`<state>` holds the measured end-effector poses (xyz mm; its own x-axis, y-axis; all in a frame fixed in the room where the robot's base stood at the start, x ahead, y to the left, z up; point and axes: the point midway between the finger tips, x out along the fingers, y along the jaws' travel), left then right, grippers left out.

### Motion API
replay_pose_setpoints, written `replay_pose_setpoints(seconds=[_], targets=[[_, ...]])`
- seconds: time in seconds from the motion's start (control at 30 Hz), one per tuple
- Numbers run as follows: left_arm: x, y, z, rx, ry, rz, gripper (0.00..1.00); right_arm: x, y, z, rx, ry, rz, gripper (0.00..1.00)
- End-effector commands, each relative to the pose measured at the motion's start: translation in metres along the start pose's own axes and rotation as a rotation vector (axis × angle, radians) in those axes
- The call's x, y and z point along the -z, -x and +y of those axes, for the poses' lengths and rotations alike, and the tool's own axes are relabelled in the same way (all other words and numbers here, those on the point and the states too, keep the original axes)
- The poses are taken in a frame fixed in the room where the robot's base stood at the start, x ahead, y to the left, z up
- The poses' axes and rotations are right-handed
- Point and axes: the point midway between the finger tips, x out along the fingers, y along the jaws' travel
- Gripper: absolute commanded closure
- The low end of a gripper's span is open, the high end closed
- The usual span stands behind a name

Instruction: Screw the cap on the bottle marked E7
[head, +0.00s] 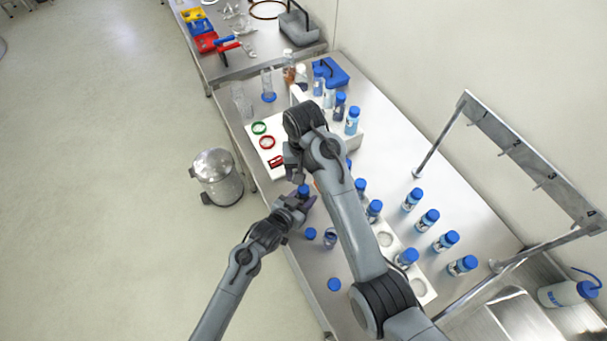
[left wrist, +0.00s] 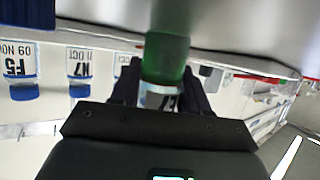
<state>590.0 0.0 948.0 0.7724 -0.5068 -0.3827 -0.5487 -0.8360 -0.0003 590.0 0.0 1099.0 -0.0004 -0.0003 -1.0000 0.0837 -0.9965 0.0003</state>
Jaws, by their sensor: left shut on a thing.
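My left gripper (head: 298,202) is shut on a bottle (left wrist: 165,62), which shows close up in the left wrist view, with green in its body. Its label (left wrist: 162,101) is partly covered by the fingers; a 7 seems to show, but I cannot read it fully. A blue cap (head: 303,190) is just above my left gripper in the head view. Whether it sits on the bottle or is held apart, I cannot tell. My right gripper (head: 293,171) is close above that cap, its fingertips partly hidden by its own wrist.
Several blue-capped bottles (head: 428,218) stand at right, some in a white rack (head: 421,288). A white board (head: 254,141) carries coloured rings. A bin (head: 217,177) stands on the floor.

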Motion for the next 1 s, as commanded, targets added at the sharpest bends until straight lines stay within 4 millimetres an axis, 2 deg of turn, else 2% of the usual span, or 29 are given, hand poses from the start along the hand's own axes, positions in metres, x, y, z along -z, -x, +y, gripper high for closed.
replay_pose_setpoints(seconds=[0.23,0.27,0.43,0.77,1.0], targets=[[0.0,0.0,0.0,0.0,0.0,0.0,1.0,0.0,0.001,0.0,0.0,0.0,0.0,0.35],[0.0,0.0,0.0,0.0,0.0,0.0,0.52,0.0,0.001,0.0,0.0,0.0,0.0,0.35],[0.0,0.0,0.0,0.0,0.0,0.0,0.26,0.0,0.001,0.0,0.0,0.001,0.001,0.35],[0.0,0.001,0.0,0.0,0.0,0.0,0.25,0.0,0.001,0.0,0.0,0.001,0.001,0.35],[-0.001,0.023,0.0,0.0,0.0,0.0,0.25,0.0,0.003,0.0,0.0,0.001,0.001,0.35]])
